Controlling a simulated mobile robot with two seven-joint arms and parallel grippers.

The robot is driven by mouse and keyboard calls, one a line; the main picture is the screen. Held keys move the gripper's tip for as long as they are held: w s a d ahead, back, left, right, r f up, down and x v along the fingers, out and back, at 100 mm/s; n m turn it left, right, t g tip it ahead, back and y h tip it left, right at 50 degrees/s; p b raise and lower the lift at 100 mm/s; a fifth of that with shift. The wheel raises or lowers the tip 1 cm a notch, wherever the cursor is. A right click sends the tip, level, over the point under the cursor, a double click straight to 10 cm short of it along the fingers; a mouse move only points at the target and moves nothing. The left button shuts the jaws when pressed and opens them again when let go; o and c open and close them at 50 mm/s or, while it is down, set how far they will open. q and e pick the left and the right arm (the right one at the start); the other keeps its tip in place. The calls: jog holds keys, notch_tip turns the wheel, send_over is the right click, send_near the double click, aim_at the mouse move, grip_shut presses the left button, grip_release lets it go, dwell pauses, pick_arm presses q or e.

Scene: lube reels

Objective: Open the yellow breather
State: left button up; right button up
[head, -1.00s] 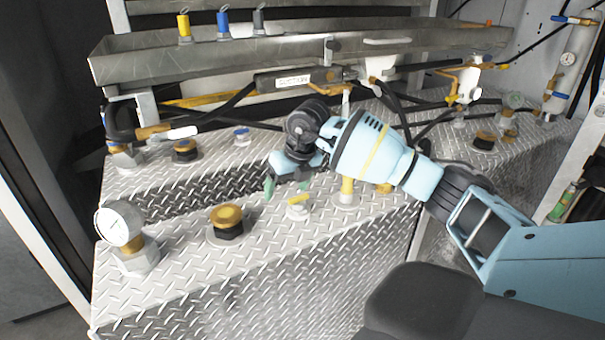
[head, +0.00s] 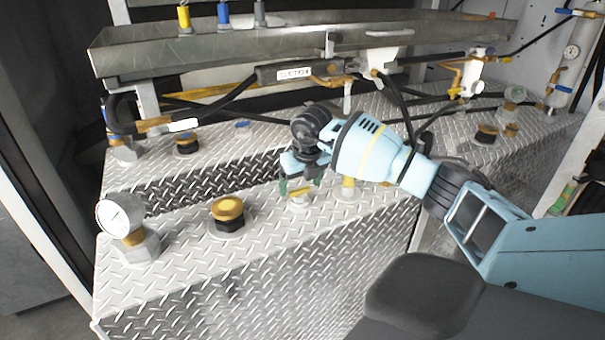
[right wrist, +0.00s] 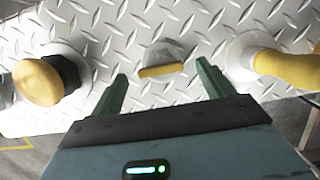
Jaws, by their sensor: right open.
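The yellow breather (head: 299,201) is a small grey-white round fitting with a flat yellow bar across its top, set on the front diamond-plate step. In the right wrist view the breather (right wrist: 166,55) is ahead between the fingertips, its yellow bar lying nearly crosswise. My right gripper (head: 300,184) is open, pointing down just above the breather, with one green finger to each side. I cannot tell whether a finger touches it. Nothing is held. My left gripper is not in view.
A brass-capped black fitting (head: 228,211) stands left of the breather, and a yellow pipe fitting (head: 348,187) stands close on its right. A pressure gauge (head: 120,216) is at the far left. Hoses and a metal tray (head: 220,52) are behind.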

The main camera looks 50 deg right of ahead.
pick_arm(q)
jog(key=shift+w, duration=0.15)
pick_arm(e)
jog(key=shift+w+f, duration=0.15)
jog(key=shift+f, duration=0.5)
jog(key=shift+c, duration=0.4)
jog(key=c, duration=1)
jog(key=n+y, duration=0.1)
jog(key=n, duration=0.3)
jog(key=shift+d+b, duration=0.15)
jog(key=shift+b, duration=0.2)
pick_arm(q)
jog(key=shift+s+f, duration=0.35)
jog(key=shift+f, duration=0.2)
pick_arm(e)
jog(key=shift+n+y, duration=0.4)
jog(key=shift+n, duration=0.8)
